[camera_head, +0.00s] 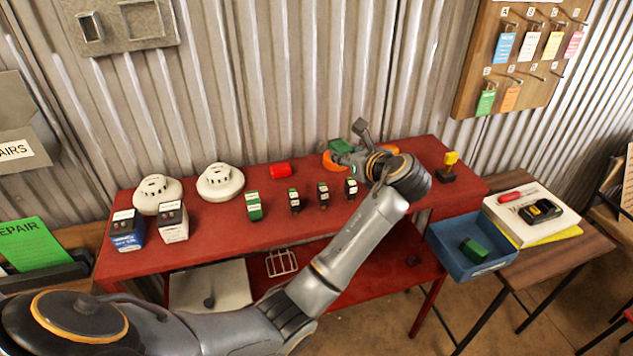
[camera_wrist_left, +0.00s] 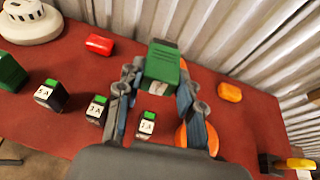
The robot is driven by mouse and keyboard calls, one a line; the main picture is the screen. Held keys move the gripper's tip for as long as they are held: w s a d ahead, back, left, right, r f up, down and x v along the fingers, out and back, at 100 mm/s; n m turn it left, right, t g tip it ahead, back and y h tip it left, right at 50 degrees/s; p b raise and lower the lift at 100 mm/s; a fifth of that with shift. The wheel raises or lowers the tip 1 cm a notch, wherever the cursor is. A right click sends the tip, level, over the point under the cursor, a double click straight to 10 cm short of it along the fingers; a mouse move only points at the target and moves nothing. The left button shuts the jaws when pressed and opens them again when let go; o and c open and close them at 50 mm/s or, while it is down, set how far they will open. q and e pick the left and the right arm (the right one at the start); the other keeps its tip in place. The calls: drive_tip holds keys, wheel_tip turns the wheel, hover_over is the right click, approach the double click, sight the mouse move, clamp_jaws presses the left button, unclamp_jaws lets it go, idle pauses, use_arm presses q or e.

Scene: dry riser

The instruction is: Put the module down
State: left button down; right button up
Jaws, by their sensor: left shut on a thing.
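My left gripper (camera_head: 347,152) is over the back middle of the red table (camera_head: 220,262). It is shut on a green module (camera_head: 340,146). In the left wrist view the green module (camera_wrist_left: 162,63) sits between the two fingers of the left gripper (camera_wrist_left: 158,78), with a grey part at its near end. I cannot tell whether its underside touches the table. A larger green module (camera_head: 254,206) and several small black modules with green tops (camera_head: 294,201) stand along the table's front. One small black module (camera_wrist_left: 147,123) shows between my fingers in the wrist view. My right gripper is not in view.
A red block (camera_head: 280,170) lies left of the gripper, an orange block (camera_wrist_left: 230,92) right of it. White detectors (camera_head: 220,181) stand at the left. A yellow-topped switch (camera_head: 449,168) stands at the right end. A blue tray (camera_head: 448,262) holds a green block (camera_head: 474,250).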

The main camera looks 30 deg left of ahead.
use_arm(q)
drive_tip(key=s+a+f, duration=0.1)
drive_tip(key=a+f, duration=0.2)
drive_tip(key=s+a+f, duration=0.1)
drive_tip(key=f, duration=0.1)
drive_tip(key=shift+s+a+f+p, duration=0.15)
drive_tip(key=shift+s+a+p, duration=0.2)
drive_tip(key=shift+s+a+f, duration=0.2)
drive_tip(key=shift+f, duration=0.15)
drive_tip(key=f, duration=0.3)
drive_tip(key=shift+s+a+f+p, duration=0.15)
drive_tip(key=shift+s+f+p, duration=0.05)
drive_tip(key=shift+s+p, duration=0.2)
drive_tip(key=shift+w+f, duration=0.25)
drive_tip(key=shift+f, duration=0.05)
drive_tip(key=c, duration=1.3)
unclamp_jaws()
drive_tip(key=shift+o, duration=0.8)
drive_tip(key=shift+r, duration=0.1)
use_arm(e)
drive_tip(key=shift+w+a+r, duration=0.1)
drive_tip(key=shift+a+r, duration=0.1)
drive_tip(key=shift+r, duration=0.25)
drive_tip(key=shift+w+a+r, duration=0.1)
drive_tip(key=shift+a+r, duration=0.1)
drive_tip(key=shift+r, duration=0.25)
